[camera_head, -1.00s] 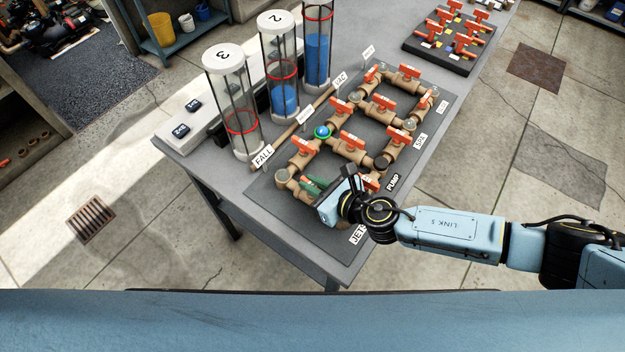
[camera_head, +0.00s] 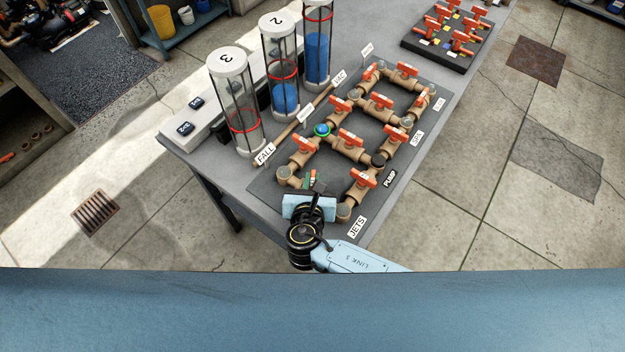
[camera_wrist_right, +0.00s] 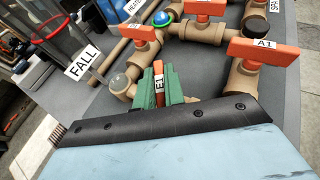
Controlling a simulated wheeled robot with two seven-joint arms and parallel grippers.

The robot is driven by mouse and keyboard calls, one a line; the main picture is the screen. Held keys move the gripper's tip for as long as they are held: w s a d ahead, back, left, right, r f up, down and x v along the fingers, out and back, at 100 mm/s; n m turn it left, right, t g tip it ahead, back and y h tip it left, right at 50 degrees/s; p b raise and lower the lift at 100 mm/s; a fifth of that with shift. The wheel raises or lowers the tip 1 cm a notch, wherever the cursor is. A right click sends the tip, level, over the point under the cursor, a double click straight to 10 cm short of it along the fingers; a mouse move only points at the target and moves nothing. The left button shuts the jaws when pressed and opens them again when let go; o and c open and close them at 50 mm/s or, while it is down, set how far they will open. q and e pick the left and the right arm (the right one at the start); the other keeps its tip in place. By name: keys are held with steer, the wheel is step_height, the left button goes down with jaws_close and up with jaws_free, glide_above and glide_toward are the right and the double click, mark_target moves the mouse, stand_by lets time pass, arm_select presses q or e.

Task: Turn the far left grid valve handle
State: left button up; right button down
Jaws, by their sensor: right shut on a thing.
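The grid of tan pipes with orange valve handles lies on a dark mat (camera_head: 262,182) on the table. My right gripper (camera_head: 311,181) is at the grid's near left run, with its green fingers closed around an orange handle. In the right wrist view, this handle (camera_wrist_right: 158,68) stands between the green fingers (camera_wrist_right: 160,90), and its white label is partly covered. Its valve body is mostly hidden by the gripper. An orange handle labelled A1 (camera_wrist_right: 263,51) is to the right, apart from the gripper. Another orange handle (camera_head: 302,144) is farther up the left side. My left gripper is out of view.
Clear cylinders with white caps, such as cylinder 3 (camera_head: 236,105), stand left of the grid. The FALL sign (camera_head: 265,154) is close to the grid's left edge. A black board (camera_head: 437,46) with more orange handles lies at the back right.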

steer(key=m+g+h+b, duration=0.1)
steer(key=m+h, duration=0.2)
steer(key=shift+f+h+b, duration=0.1)
steer(key=shift+h+b, duration=0.2)
steer(key=shift+h, duration=0.1)
steer(key=shift+m+g+h+b, duration=0.6)
steer(key=shift+m+h+b, duration=0.2)
steer(key=shift+m+h, duration=0.65)
steer(key=shift+m, duration=0.25)
steer(key=c, duration=1.5)
jaws_free()
steer(key=shift+r, duration=0.2)
step_height(320, 180, up, 10)
steer(key=shift+f+p, duration=0.1)
steer(key=shift+p, duration=1.05)
steer(key=shift+d, duration=0.1)
